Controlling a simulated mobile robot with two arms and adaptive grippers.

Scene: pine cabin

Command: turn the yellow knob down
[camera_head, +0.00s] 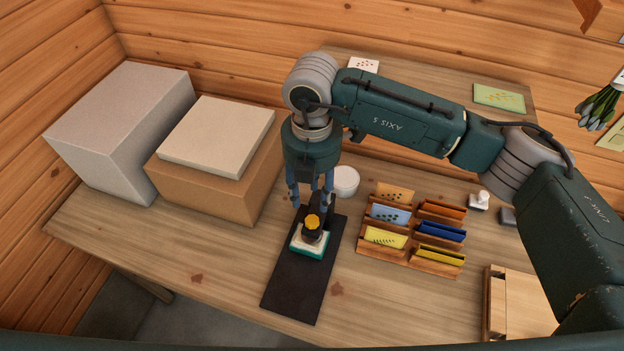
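The yellow knob (312,222) is a small scalloped cap on top of a dark press-like device. The device stands on a white and teal base block (309,243) on a long black mat (291,284). My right gripper (311,200) points down from above at the back of the knob. Its blue-grey fingers are spread apart, with nothing seen between them. Whether a fingertip touches the knob I cannot tell. Part of the device is hidden behind the knob and the fingers. My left gripper is not in view.
A wooden rack (410,238) with coloured cards and slots stands right of the mat. Boxes (218,165) fill the left back. A wooden box (520,305) is at front right. The table left of the mat is clear.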

